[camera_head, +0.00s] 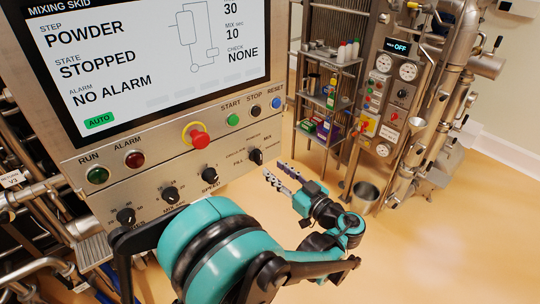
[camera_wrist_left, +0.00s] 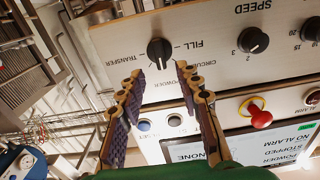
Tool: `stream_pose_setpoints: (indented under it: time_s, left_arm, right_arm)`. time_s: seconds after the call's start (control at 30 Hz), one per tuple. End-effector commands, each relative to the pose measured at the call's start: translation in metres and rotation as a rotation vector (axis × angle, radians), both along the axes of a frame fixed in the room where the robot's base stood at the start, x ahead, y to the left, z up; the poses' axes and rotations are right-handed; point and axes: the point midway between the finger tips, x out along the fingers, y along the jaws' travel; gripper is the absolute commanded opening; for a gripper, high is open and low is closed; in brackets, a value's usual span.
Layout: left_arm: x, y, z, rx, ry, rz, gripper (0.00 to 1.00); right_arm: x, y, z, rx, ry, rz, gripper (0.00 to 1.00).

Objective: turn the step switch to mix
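The step switch is a black rotary knob (camera_head: 256,156) at the right end of the knob row on the panel. Labels around it include FILL, CIRCULATE, TRANSFER and MIX. The panel screen (camera_head: 150,60) reads STEP POWDER. In the left wrist view the knob (camera_wrist_left: 160,52) sits just beyond the gap between my fingertips, with POWDER and TRANSFER lettered near it. My left gripper (camera_head: 279,175) is open and empty, right of the knob in the head view; its two fingers (camera_wrist_left: 160,76) are apart and do not appear to touch the knob. My right gripper is out of view.
A red emergency button (camera_head: 200,138) and green, black and blue push buttons sit above the knobs. A speed knob (camera_head: 209,174) is left of the switch. A shelf rack (camera_head: 328,95) and a pipe skid with a bucket (camera_head: 365,197) stand behind; floor is clear between.

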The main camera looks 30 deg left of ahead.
Motion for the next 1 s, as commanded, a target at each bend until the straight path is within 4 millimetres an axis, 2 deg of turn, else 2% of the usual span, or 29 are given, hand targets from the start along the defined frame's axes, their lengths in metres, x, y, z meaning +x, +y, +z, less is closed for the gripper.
stream_pose_setpoints:
  time_s: [0.1,0.3,0.5,0.7,0.73,0.8,0.87,1.0]
  left_arm:
    - [0.007,0.021,-0.001,-0.001,0.001,0.004,0.34]
    - [0.019,0.048,-0.001,-0.001,0.003,0.003,0.34]
    - [0.023,0.058,0.000,-0.002,0.004,0.000,0.34]
    - [0.024,0.058,0.000,-0.002,0.004,-0.001,0.34]
    - [0.024,0.058,0.000,-0.002,0.004,-0.001,0.32]
    - [0.024,0.058,0.000,-0.002,0.004,-0.001,0.13]
    - [0.024,0.058,0.000,-0.002,0.004,-0.001,0.00]
    - [0.024,0.058,0.000,-0.002,0.004,-0.001,0.00]
  right_arm:
    - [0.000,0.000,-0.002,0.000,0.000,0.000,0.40]
    - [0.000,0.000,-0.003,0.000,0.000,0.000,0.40]
    - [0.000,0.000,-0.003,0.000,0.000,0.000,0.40]
    - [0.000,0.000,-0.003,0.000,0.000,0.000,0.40]
    - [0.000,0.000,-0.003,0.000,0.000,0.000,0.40]
    - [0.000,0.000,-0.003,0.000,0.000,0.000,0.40]
    - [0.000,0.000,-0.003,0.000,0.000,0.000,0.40]
    - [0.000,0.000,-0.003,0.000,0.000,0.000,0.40]
